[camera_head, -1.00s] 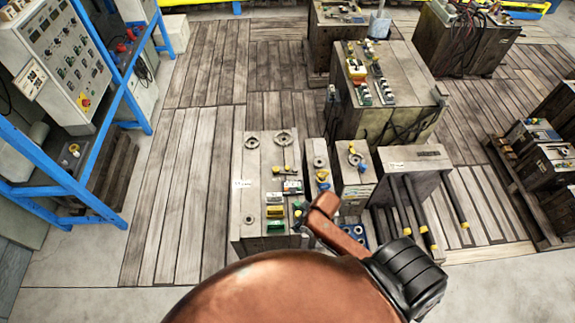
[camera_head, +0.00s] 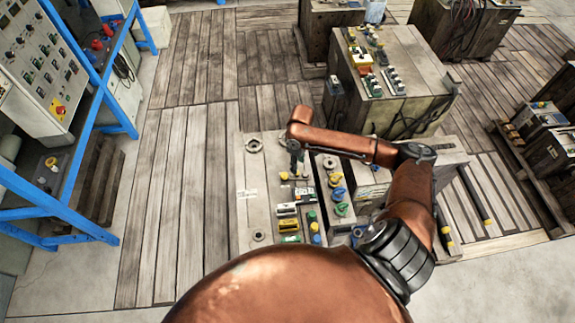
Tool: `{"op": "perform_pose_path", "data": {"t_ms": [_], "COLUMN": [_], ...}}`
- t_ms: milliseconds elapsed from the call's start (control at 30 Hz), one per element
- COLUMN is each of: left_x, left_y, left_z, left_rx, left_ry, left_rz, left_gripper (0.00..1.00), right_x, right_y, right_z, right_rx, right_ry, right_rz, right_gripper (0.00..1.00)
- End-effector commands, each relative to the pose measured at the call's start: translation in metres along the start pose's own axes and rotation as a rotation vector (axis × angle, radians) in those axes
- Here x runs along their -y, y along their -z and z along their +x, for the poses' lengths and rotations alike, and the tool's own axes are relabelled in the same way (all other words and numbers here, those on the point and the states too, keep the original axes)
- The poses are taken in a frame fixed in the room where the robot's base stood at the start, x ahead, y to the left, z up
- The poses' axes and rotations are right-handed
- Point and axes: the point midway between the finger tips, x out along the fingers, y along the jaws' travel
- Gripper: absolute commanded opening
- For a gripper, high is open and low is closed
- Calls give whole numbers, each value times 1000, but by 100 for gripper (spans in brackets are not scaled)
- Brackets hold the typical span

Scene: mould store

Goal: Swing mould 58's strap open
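The front-left mould (camera_head: 252,222) is a grey block with round rings, a small white label and coloured fittings on its top. The label is too small to read, so I cannot tell for sure that it is mould 58. I cannot clearly pick out its strap. My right gripper (camera_head: 294,165) points down at the end of my copper arm, over the top of this mould near its yellow fittings. It is small and dark, and I cannot tell whether it is open, shut or touching anything. My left gripper is out of view.
Narrower moulds (camera_head: 326,185) stand close on the right, partly under my arm. A larger mould block (camera_head: 415,85) stands behind. A blue-framed control panel (camera_head: 60,215) is at the left. Bare wooden flooring (camera_head: 185,180) lies between it and the moulds.

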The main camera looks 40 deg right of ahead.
Motion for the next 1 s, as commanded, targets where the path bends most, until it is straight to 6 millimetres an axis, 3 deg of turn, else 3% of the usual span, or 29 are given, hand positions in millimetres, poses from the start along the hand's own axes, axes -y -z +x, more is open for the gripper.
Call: {"op": "perform_pose_path", "data": {"t_ms": [167,300,433,700,867,1000], "left_x": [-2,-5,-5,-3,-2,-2], "left_y": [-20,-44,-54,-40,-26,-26], "left_z": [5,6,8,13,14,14], "left_rx": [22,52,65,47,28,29], "left_ry": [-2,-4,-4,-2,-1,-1], "left_rz": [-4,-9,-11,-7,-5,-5], "left_gripper": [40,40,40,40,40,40], "right_x": [-6,-5,-5,-6,-6,-6], "right_y": [1,3,3,2,1,1], "right_z": [6,24,45,74,78,77], "right_rx": [11,12,10,9,8,8], "right_ry": [-1,-1,-1,-3,-3,-3], "right_rz": [8,4,3,5,6,6], "right_gripper": [35,35,35,35,35,35]}}
